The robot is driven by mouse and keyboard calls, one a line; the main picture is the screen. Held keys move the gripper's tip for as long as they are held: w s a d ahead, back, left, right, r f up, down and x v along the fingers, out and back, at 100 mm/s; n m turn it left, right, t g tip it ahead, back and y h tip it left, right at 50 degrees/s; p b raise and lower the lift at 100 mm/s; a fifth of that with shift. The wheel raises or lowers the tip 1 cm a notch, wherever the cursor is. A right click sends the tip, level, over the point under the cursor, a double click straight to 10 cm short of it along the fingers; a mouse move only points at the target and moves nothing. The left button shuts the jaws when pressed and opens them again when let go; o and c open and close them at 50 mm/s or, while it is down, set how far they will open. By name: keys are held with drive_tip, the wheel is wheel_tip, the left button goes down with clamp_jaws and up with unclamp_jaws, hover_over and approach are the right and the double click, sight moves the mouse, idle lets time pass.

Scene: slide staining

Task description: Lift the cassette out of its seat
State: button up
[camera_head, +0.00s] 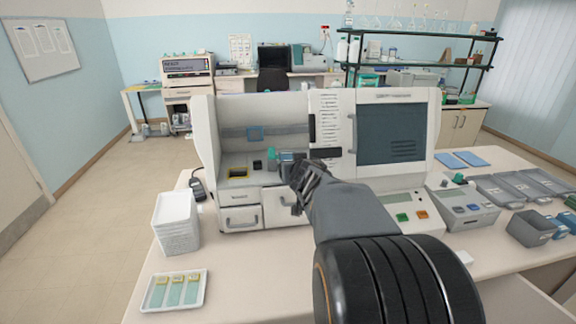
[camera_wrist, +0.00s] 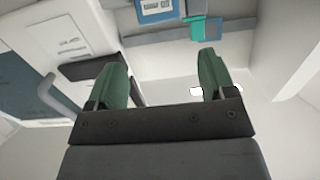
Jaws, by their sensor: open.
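A small teal and blue piece (camera_head: 273,155), likely the cassette, shows inside the open bay of the white machine (camera_head: 205,150), just left of my gripper. In the wrist view a teal piece (camera_wrist: 204,28) sits near the top, beyond the right fingertip. A blue labelled block (camera_wrist: 158,11) is left of it. I cannot tell for certain which of these is the cassette, and its seat is not clear. My gripper (camera_head: 296,178) is at the front of the bay. In the wrist view its green fingers (camera_wrist: 163,75) are spread apart with nothing between them.
A white stack of trays (camera_head: 176,222) and a slide tray (camera_head: 174,291) stand on the left of the bench. A grey device (camera_head: 462,208) and grey bins (camera_head: 530,229) are at right. The bay's walls and a drawer (camera_head: 240,218) are close to my gripper.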

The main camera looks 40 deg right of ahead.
drive_tip(key=b+x, duration=0.2)
drive_tip(key=x, duration=0.7)
drive_tip(key=shift+w+d+f+b, duration=0.1)
drive_tip(key=shift+w+d+b, duration=0.05)
drive_tip(key=shift+w+b, duration=0.2)
drive_tip(key=c, duration=0.8)
